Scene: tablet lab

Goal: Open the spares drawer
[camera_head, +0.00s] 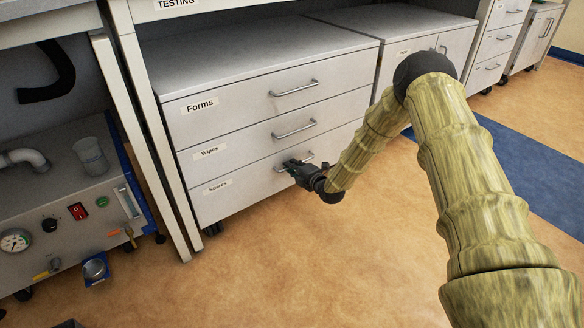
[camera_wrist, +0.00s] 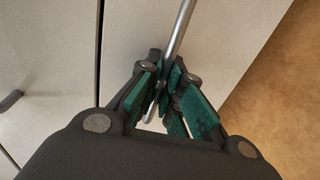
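The spares drawer (camera_head: 245,183) is the lowest of three in a light grey cabinet, with the label "Spares" at its left. Its front looks flush with the drawers above, so it appears closed. Its metal bar handle (camera_head: 309,156) is partly hidden by my gripper (camera_head: 294,166). In the wrist view the handle (camera_wrist: 181,28) runs between the green-padded fingers of my gripper (camera_wrist: 166,78). The fingertips converge on the bar from both sides and look shut on it. The drawer front (camera_wrist: 140,25) lies behind them.
The forms drawer (camera_head: 235,108) and wipes drawer (camera_head: 240,145) above look closed. A bench leg (camera_head: 150,150) and equipment box (camera_head: 70,215) stand left. Another cabinet (camera_head: 455,45) stands right. Tan floor (camera_head: 290,260) in front is open, with a blue mat (camera_head: 530,165) at right.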

